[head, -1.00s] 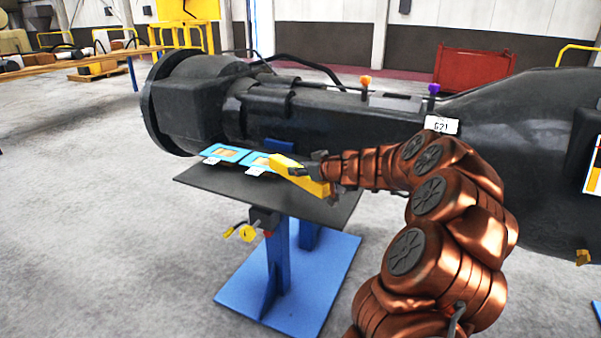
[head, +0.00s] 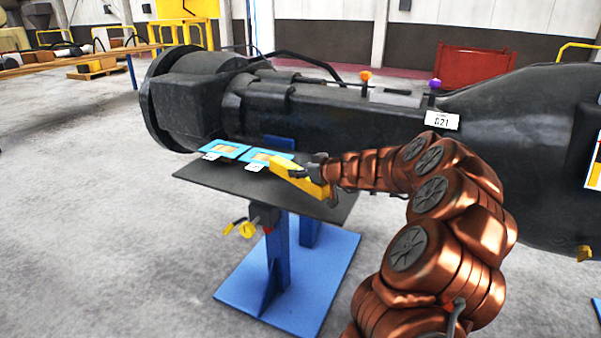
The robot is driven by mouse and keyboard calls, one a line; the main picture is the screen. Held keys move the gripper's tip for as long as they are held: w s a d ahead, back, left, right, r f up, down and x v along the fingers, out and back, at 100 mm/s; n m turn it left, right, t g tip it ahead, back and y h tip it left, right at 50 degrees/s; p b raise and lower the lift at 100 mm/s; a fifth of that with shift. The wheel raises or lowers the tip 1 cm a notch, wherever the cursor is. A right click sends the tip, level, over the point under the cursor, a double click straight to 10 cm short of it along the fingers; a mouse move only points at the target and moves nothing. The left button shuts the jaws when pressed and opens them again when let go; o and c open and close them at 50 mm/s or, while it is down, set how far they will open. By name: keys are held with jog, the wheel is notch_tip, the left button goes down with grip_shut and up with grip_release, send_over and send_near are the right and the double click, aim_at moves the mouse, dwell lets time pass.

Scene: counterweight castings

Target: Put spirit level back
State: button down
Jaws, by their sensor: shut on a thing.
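The yellow spirit level (head: 299,179) is held in my gripper (head: 311,171), over the right part of a dark table (head: 250,197). My gripper is shut on it near its middle. I cannot tell whether the level touches the table top. Two light-blue framed trays (head: 223,150) lie side by side on the table, with small white labels at their front edges. The right tray (head: 258,155) is close to the level's far-left end, which partly covers it.
A large black casting (head: 330,122) with a white tag (head: 442,120) stands right behind the table. The table has a blue post and base (head: 315,300). Yellow-handled items (head: 246,229) hang under the front edge. The left part of the floor is clear.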

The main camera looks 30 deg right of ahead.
jog(key=shift+f+b, duration=0.25)
jog(key=shift+b, duration=0.2)
jog(key=c, duration=0.7)
grip_release()
jog(key=shift+r, duration=0.1)
jog(key=shift+r+p, duration=0.65)
jog(key=shift+p, duration=0.6)
jog(key=b+v, duration=0.2)
jog(key=v, duration=1)
jog(key=s+a+f+n+g+y, duration=0.1)
jog(key=s+a+f+g+y, duration=0.2)
jog(key=a, duration=1.2)
jog(key=s+a+n+g+y, duration=0.2)
jog(key=s+a+g, duration=0.25)
jog(key=a, duration=1.05)
jog(key=s+a+f+m+g+h, duration=0.1)
jog(key=s+a+f+g, duration=0.15)
jog(key=s, duration=0.45)
jog(key=s+a+f+g+h, duration=0.1)
jog(key=s+a+f+g, duration=0.15)
jog(key=s, duration=0.55)
jog(key=s+d+f+m+g+h, duration=0.1)
jog(key=s+d+f+h, duration=0.1)
jog(key=s, duration=0.4)
jog(key=s+d+f+m+g+h, duration=0.1)
jog(key=s+d+m+g+h, duration=0.1)
jog(key=s, duration=0.5)
jog(key=shift+s+d+f+m+h, duration=0.2)
jog(key=shift+d+f+m+h, duration=0.1)
jog(key=shift+f, duration=0.1)
